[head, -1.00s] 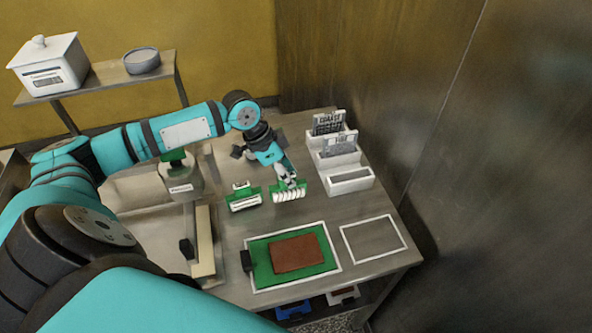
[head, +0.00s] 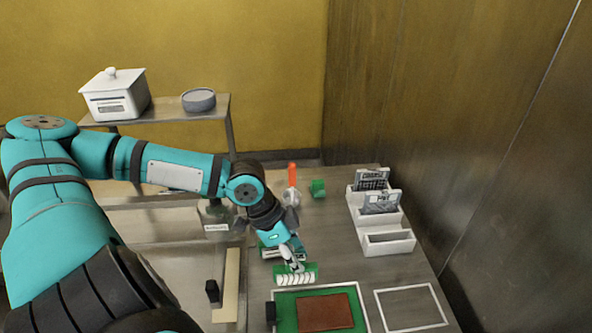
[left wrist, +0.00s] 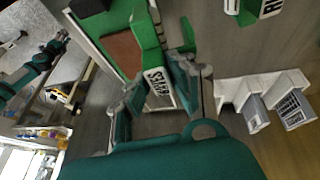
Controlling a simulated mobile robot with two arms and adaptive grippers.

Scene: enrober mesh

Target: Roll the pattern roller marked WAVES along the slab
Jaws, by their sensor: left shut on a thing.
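My left gripper (head: 291,262) is shut on the pattern roller (head: 296,279), which has a green frame and a white ridged roll. In the left wrist view the roller's label (left wrist: 157,88) reads WAVES, tilted, between the two fingers (left wrist: 160,92). The brown slab (head: 325,312) lies on a green mat (head: 287,312), just in front of the roller and to its right. The slab also shows in the left wrist view (left wrist: 122,52), partly hidden by the roller. Whether the roller touches anything below is unclear. My right gripper is not in view.
A second green roller (head: 270,253) is partly hidden behind my gripper. A white rack (head: 388,243) with dark cards stands at the right. A white outlined rectangle (head: 410,308) on the table is empty. A black block (head: 270,312) sits at the mat's left edge.

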